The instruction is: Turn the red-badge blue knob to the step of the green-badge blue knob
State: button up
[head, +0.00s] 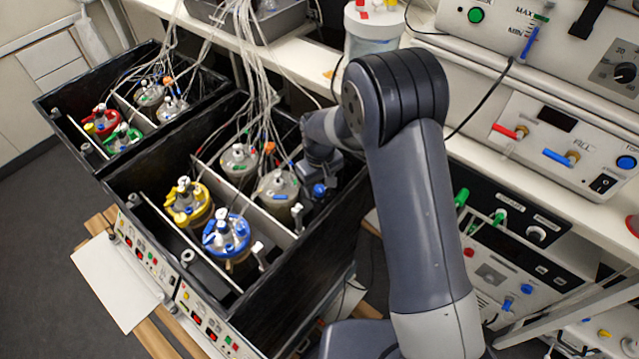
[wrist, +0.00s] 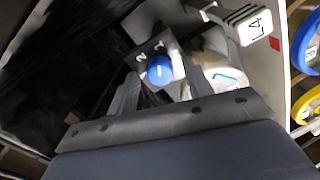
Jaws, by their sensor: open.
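A blue knob (wrist: 159,70) with a pale mark sits on a dark plate bearing small numbers in the wrist view. It also shows in the head view (head: 319,190), inside the right-hand black box near its right wall. My gripper (wrist: 157,80) is open, with one finger on each side of this knob; I cannot tell whether they touch it. In the head view my gripper (head: 319,166) reaches down into the box just above the knob.
The black box (head: 290,275) holds several lidded vessels, including yellow (head: 188,201) and blue (head: 227,234) ones. A second black box (head: 60,125) stands to its left. Tubes hang above both. Instrument panels (head: 570,150) stand right.

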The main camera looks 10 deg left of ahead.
jog(key=c, duration=1)
jog(key=shift+m, duration=0.4)
jog(key=m+b, duration=0.2)
jog(key=m, duration=0.2)
jog(key=shift+m, duration=0.4)
jog(key=m+b, duration=0.1)
jog(key=m, duration=0.5)
jog(key=shift+b, duration=0.4)
jog(key=shift+m, duration=0.3)
jog(key=o, duration=1)
